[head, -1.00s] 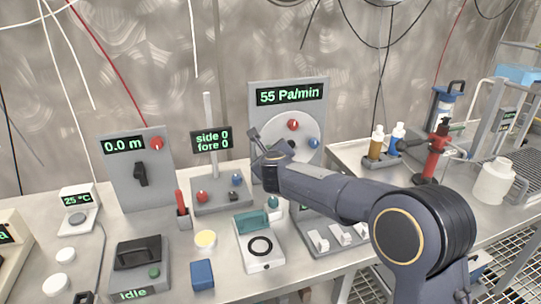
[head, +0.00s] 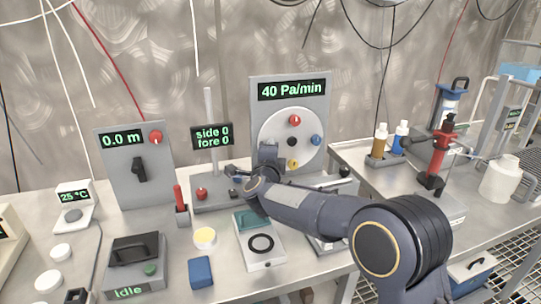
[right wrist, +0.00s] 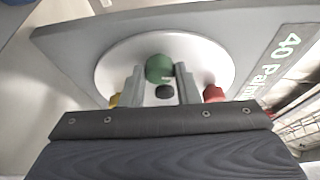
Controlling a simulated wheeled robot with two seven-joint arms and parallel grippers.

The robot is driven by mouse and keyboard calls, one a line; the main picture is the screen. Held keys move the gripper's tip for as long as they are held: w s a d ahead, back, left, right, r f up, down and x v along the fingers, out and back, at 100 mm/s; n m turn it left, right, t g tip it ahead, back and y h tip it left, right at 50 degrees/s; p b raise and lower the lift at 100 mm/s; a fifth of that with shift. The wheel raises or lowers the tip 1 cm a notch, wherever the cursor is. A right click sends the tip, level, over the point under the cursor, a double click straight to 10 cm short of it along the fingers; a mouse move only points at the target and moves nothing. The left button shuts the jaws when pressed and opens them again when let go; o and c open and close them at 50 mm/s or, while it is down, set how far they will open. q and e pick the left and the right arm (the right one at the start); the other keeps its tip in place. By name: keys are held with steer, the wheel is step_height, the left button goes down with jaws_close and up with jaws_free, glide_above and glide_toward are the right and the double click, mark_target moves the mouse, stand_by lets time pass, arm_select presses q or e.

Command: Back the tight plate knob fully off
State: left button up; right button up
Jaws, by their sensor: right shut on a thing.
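The grey panel (head: 262,112) reads "40 Pa/min" and carries a round white plate (head: 303,128). On the plate are a red knob (head: 295,120), a blue knob (head: 316,140) and a yellow knob (head: 293,163) around a black centre (head: 291,142). My right gripper (head: 268,153) is at the plate's left side. In the right wrist view its fingers are shut on a green knob (right wrist: 160,68), with the black centre, yellow knob (right wrist: 114,100) and red knob (right wrist: 213,93) close by. In the head view the gripper hides the green knob. My left gripper is not in view.
Left of the panel stands a post with a "side 0 fore 0" display (head: 212,136). A "0.0 m" panel (head: 122,170) is farther left. A device with a black ring (head: 261,245) and a blue block (head: 201,273) lie in front. Bottles (head: 380,142) and a red tool (head: 438,155) stand right.

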steer(key=shift+f+n+t+b, duration=0.15)
steer(key=shift+n+t+b, duration=0.4)
steer(key=shift+n, duration=0.55)
steer(key=o, duration=1)
steer(key=shift+c, duration=0.2)
